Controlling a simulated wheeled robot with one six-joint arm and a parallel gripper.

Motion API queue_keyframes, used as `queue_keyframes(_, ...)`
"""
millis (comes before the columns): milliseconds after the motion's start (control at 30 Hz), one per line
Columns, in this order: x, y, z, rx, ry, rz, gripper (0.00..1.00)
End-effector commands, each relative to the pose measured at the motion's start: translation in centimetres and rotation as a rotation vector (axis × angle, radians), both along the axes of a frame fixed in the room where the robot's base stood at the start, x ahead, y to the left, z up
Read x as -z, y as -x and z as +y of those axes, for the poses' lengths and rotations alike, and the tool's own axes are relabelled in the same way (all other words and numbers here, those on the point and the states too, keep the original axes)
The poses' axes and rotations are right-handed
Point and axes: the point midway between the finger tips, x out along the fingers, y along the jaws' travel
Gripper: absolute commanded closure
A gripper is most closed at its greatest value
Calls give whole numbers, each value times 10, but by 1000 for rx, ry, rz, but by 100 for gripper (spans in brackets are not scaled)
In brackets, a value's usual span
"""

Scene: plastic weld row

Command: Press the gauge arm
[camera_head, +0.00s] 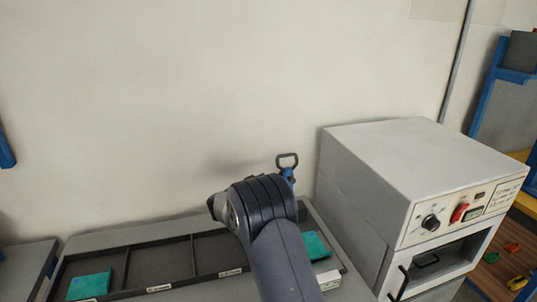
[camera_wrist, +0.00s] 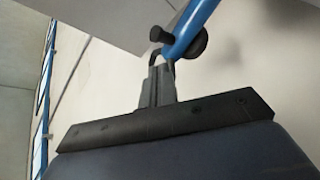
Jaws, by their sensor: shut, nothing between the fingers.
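The gauge arm appears as a blue bar (camera_wrist: 193,27) with a dark round knob at the top of the wrist view. In the head view a small blue part (camera_head: 288,174) with a dark loop handle (camera_head: 287,160) shows just behind my wrist; its lower part is hidden. My gripper (camera_wrist: 161,66) is shut and empty, its narrow fingers pointing up towards the blue bar. The fingertips are close to the bar and a dark curved piece beside it; I cannot tell whether they touch. In the head view my arm hides the fingers.
A grey box machine (camera_head: 422,160) with a dial, red switch and front opening stands at right. A dark compartment tray (camera_head: 158,290) lies below, with teal pieces (camera_head: 90,285) in its left and right compartments. The pale wall is close behind.

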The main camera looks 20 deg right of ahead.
Motion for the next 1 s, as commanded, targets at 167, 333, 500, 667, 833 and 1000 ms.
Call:
queue_keyframes(167,-21,-29,32,-110,202,180,100)
queue_keyframes(333,-32,-45,52,-167,342,294,100)
queue_keyframes(500,-36,-51,60,-186,404,340,100)
queue_keyframes(667,-36,-51,61,-187,411,347,100)
queue_keyframes(833,-36,-51,61,-186,410,346,100)
queue_keyframes(1000,-37,-57,52,-185,409,346,100)
